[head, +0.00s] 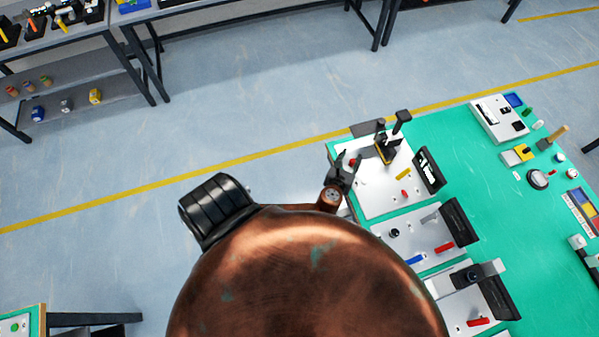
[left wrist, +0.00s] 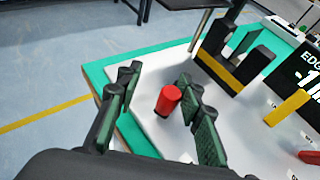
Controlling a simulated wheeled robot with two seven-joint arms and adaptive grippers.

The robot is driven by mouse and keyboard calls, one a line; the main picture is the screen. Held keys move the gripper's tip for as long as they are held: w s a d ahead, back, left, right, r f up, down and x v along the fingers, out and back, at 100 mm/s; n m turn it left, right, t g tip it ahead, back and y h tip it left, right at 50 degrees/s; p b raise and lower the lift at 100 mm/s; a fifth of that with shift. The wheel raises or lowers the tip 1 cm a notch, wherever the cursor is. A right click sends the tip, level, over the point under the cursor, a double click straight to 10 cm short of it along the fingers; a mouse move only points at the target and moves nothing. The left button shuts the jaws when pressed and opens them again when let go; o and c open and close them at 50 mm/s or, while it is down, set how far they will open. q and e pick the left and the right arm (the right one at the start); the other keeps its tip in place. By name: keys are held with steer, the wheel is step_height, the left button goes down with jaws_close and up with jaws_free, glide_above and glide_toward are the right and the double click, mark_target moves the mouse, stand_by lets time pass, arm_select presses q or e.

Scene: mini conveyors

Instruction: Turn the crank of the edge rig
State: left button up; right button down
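The edge rig is a white plate (head: 382,192) at the near left corner of the green table, with a black sign (head: 428,170) reading "EDGE" in part in the left wrist view (left wrist: 308,72). A red upright cylinder (left wrist: 168,100), which looks like the crank's handle, stands near the plate's corner. The arm of the crank cannot be made out. My left gripper (head: 344,166) is over that corner. In the left wrist view my left gripper (left wrist: 160,108) is open, its fingers on either side of the red cylinder, with a visible gap. My right gripper is not in view.
Black posts with a yellow-edged part (left wrist: 232,68) and a yellow bar (left wrist: 287,107) are on the same plate. More white rigs (head: 412,236) line the green table (head: 480,190). Copper bodywork blocks the lower middle of the head view.

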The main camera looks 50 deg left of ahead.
arm_select(q)
steer(key=v, duration=0.8)
steer(key=s+a+f+n+g+h, duration=0.1)
steer(key=s+a+f+n+g, duration=0.1)
steer(key=s+f+n, duration=0.3)
steer(key=s+a+f+n+g+h, duration=0.1)
steer(key=s+f+n, duration=0.4)
steer(key=f+n, duration=0.6)
steer(key=s+a+f+n+g+h+b, duration=0.1)
steer(key=s+a+f+n+g, duration=0.3)
steer(key=f+n, duration=0.4)
steer(key=shift+s+f+g, duration=0.8)
steer(key=shift+s+f, duration=0.15)
steer(key=shift+s, duration=0.05)
